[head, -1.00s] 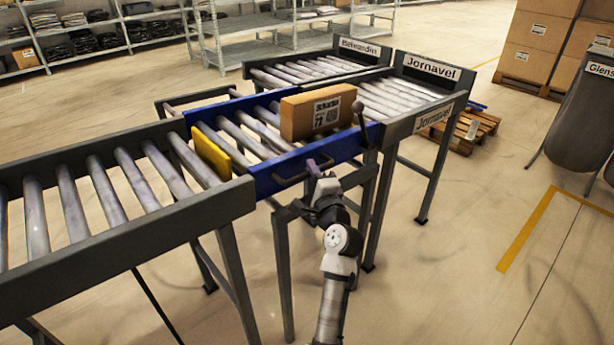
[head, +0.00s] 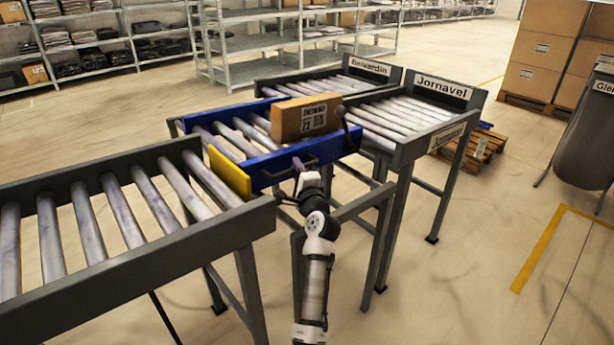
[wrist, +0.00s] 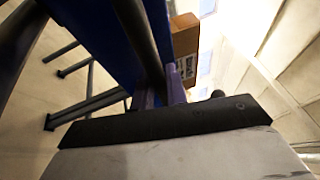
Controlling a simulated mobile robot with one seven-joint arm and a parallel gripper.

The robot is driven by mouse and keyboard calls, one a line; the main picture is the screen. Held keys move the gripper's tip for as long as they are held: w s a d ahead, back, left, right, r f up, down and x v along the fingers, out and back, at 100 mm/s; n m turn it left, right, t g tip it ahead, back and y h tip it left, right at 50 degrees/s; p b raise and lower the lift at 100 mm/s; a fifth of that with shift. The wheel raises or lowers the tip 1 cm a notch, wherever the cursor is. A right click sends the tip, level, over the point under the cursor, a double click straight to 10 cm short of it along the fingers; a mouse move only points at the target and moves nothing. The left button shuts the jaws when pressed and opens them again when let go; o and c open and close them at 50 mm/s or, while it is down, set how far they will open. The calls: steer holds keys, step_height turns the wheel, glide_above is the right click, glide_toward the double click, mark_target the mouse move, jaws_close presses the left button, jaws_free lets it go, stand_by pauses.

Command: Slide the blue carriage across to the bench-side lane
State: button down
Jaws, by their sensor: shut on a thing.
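The blue carriage (head: 262,172), with rollers between blue side rails, sits on a dark cross frame between the infeed conveyor and two outfeed lanes. A brown labelled carton (head: 305,119) rests on it. It lies partly off line with the near Jornavel lane (head: 408,146), shifted toward the far lane (head: 310,84). My gripper (head: 303,172) is shut on the dark handle (head: 289,174) on the carriage's near side. In the wrist view, the fingers (wrist: 163,92) close around the handle bar beside the blue rail (wrist: 100,35). No sign shows which lane is bench-side.
The infeed conveyor (head: 120,270) is at the left, with a yellow plate (head: 230,174) at the carriage's left end. A dark lever with a knob (head: 342,115) stands near the carton. Shelving (head: 270,45) is behind; open floor lies at the right front.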

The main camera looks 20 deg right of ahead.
steer(key=shift+w+a, duration=0.2)
steer(key=shift+w, duration=0.35)
steer(key=shift+w+a, duration=0.2)
steer(key=shift+w, duration=0.35)
steer(key=c, duration=1.4)
jaws_free()
